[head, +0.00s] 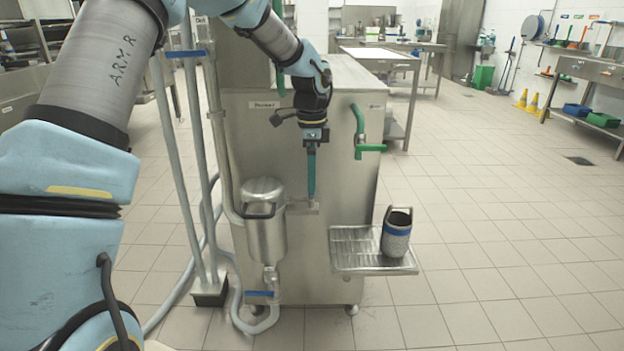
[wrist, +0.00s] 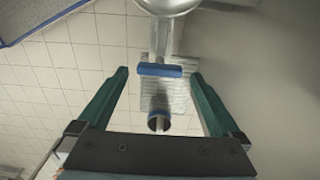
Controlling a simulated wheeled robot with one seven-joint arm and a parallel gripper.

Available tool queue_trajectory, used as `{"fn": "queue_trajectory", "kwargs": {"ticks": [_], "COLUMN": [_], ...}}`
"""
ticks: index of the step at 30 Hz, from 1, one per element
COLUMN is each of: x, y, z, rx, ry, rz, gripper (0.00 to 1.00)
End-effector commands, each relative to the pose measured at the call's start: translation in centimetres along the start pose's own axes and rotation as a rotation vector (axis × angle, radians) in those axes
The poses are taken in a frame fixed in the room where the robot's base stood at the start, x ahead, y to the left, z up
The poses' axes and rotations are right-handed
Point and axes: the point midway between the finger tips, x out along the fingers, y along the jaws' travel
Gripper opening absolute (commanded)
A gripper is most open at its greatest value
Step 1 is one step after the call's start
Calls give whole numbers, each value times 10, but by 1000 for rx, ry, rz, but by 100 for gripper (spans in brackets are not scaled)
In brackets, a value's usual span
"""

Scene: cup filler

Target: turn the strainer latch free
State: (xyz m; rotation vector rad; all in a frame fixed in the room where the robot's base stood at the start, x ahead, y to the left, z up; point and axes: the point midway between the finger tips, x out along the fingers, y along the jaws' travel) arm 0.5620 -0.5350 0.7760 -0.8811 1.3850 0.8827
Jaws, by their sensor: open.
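The strainer (head: 265,222) is a steel, lidded pot fixed to the left of the steel cabinet's front. A short steel arm (head: 299,206) reaches right from it; this looks like the latch. In the wrist view the arm (wrist: 161,42) ends in a blue crossbar (wrist: 160,70), and part of the strainer (wrist: 170,3) shows at the top edge. My gripper (head: 312,195) points straight down over the arm's end. In the wrist view my gripper (wrist: 160,73) is open, its green fingers on either side of the crossbar with gaps showing. Its height above the bar is hard to tell.
A drip tray (head: 350,262) juts from the cabinet (head: 345,110) at right, bearing a grey cup (head: 397,240) with a blue band. A green-handled tap (head: 362,147) is above. A blue-handled valve (head: 261,293) hangs below the strainer.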

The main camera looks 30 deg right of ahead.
Motion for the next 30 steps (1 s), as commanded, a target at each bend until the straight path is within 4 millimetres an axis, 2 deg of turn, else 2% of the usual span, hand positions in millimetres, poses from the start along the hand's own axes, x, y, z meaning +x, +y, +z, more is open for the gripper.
{"fn": "queue_trajectory", "kwargs": {"ticks": [5,14,30], "x": [15,17,17], "y": [0,0,0], "z": [0,0,0], "rx": [0,-1,-1], "ry": [0,0,0], "rz": [0,-1,-1], "gripper": [100,100,42]}}
